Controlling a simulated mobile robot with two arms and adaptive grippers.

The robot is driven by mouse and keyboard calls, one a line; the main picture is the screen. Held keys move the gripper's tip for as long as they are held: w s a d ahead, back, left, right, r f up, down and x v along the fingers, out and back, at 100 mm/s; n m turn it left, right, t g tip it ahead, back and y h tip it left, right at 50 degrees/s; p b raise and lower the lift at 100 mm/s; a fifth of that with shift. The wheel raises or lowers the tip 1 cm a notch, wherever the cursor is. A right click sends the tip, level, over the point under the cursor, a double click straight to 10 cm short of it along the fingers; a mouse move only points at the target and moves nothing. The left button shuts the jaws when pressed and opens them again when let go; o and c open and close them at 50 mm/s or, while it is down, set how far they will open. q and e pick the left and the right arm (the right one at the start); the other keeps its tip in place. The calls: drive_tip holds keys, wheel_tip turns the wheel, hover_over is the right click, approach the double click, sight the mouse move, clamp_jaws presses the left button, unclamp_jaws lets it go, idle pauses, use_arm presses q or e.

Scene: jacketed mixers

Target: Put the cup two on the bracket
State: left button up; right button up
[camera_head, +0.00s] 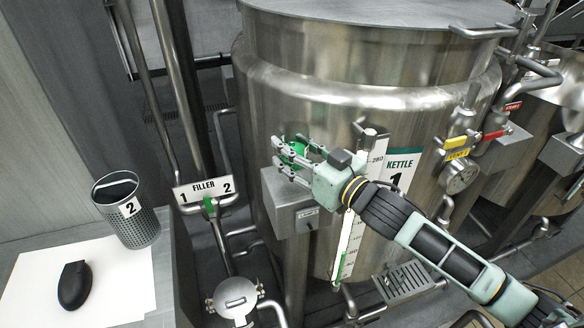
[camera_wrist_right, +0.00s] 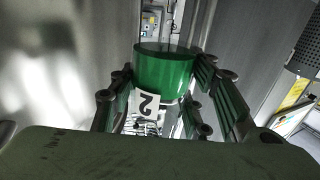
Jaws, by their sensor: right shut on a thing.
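A green cup (camera_head: 293,152) is held between the fingers of my right gripper (camera_head: 284,155), in front of the kettle's steel wall. In the right wrist view the cup (camera_wrist_right: 165,72) is a green cylinder with a white label reading 2, and fingers flank it on both sides. The fingers hide part of it in the head view. A grey box-like ledge (camera_head: 283,213) with a small plate on its front projects from the kettle just below the gripper. It may be the bracket; I cannot tell whether the cup touches it. My left gripper is out of view.
The large kettle (camera_head: 300,75), marked KETTLE 1, fills the middle.

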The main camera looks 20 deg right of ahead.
wheel_tip(320, 180, down, 2)
wheel_tip(320, 180, down, 3)
drive_tip(key=shift+a+f+p, duration=0.1)
drive_tip(key=shift+f+p, duration=0.05)
drive_tip(key=shift+p, duration=0.2)
drive_tip(key=shift+f, duration=0.25)
drive_tip(key=shift+f, duration=0.2)
drive_tip(key=o, duration=1.4)
drive_tip(key=shift+c, duration=0.2)
drive_tip(key=shift+r, duration=0.1)
